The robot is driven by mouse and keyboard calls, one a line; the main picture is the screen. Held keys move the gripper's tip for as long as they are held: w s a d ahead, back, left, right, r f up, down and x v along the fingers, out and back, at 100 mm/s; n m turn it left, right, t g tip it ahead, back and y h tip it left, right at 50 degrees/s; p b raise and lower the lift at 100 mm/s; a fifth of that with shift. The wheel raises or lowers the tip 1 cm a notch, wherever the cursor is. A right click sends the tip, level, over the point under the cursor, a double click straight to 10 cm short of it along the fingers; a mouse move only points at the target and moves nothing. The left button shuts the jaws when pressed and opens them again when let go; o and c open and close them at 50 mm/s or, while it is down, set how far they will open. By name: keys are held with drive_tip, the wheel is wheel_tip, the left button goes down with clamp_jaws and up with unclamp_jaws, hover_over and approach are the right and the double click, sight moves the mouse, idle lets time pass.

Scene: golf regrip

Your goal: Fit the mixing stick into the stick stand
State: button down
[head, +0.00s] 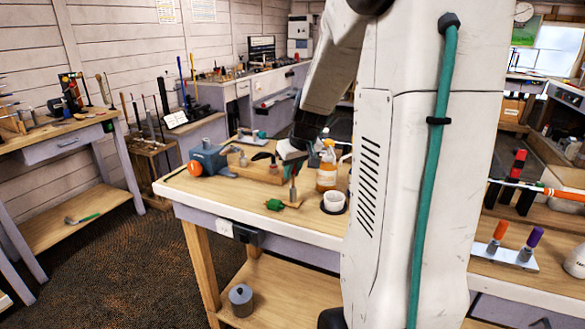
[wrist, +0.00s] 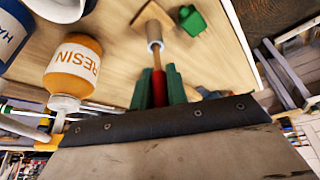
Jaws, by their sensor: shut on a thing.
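My gripper (wrist: 158,90) is shut on the mixing stick (wrist: 158,86), a reddish-brown rod between its green fingers. In the head view my gripper (head: 291,160) is above the front part of the workbench, pointing down. The stick stand (wrist: 153,22) has a wooden base and a short grey upright tube. It also shows in the head view (head: 292,193), directly below my gripper. The stick points at the tube, and its far end meets or overlaps the tube mouth in the wrist view. I cannot tell whether the end is inside it.
A green object (head: 274,204) lies close beside the stand. An orange resin bottle (head: 326,166) and a white cup (head: 335,202) stand to the right. A blue vise (head: 207,160) sits at the left. The bench top (head: 225,200) is clear at the front left.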

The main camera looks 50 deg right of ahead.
sight(295, 167)
drive_tip(key=shift+f, duration=0.65)
drive_tip(key=c, duration=1.3)
unclamp_jaws()
drive_tip(key=v, duration=0.7)
drive_tip(key=shift+s+r, duration=0.15)
drive_tip(key=shift+r, duration=0.2)
